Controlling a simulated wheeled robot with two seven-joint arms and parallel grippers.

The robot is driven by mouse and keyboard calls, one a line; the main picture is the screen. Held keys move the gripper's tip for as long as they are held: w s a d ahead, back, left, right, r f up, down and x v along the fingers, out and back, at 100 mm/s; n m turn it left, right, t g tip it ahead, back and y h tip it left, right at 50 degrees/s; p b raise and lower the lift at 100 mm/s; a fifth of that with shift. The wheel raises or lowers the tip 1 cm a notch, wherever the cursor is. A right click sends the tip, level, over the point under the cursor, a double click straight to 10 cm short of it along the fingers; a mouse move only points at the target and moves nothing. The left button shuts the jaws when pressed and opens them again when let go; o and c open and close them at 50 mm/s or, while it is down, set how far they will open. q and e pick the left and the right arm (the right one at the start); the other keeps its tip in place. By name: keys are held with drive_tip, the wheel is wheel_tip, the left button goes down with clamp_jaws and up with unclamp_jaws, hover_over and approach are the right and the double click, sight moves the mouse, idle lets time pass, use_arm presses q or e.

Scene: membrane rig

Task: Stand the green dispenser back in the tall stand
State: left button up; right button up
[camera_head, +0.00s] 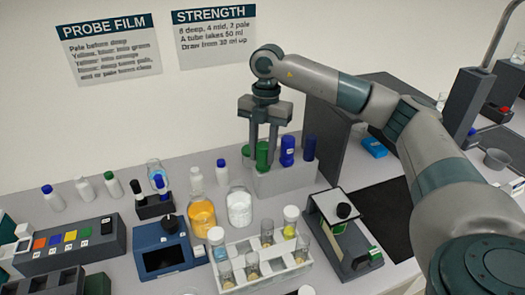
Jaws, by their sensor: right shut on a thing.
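The green dispenser (262,154) is upright between the fingers of my right gripper (262,162), which is shut on it. It is at the left end of the tall stand (287,183), a light grey block at the back of the bench. Two blue dispensers (287,151) stand in that block, to the right of the green one. The lower end of the green dispenser is hidden, so I cannot tell how deep it sits in the stand. My left gripper is not in view.
In front are a white tube rack (262,262), an orange bottle (202,217), a clear jar of white contents (239,208) and a blue instrument (162,250). A dark device (343,235) stands front right. Small capped bottles stand at the back left. A dark panel (334,130) rises behind my right arm.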

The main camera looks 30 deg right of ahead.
idle(0.3)
drive_tip(key=o, duration=1.2)
drive_tip(key=shift+o, duration=0.2)
drive_tip(key=shift+r, duration=0.1)
